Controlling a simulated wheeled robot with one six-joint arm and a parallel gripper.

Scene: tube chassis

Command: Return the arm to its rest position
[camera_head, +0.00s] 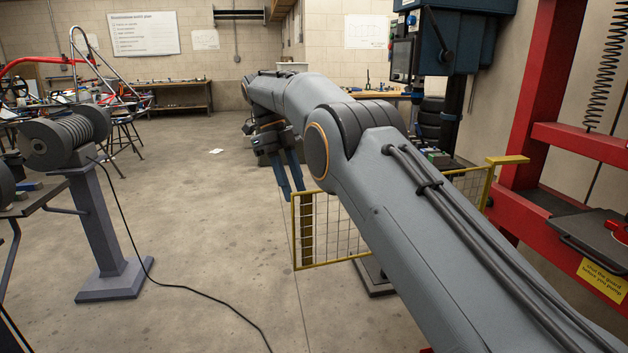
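My arm (430,220) reaches from the bottom right toward the middle of the picture. It bends at a large elbow joint (318,150) and its far part stretches away toward the back wall. My gripper (293,192) hangs below the far part of the arm with its two blue fingers pointing down. A gap shows between the fingers and nothing is seen between them.
The yellow mesh guard (334,228) stands behind my arm. A red press frame (545,100) with a black plate is at the right. The floor at centre left (205,210) is mostly clear.

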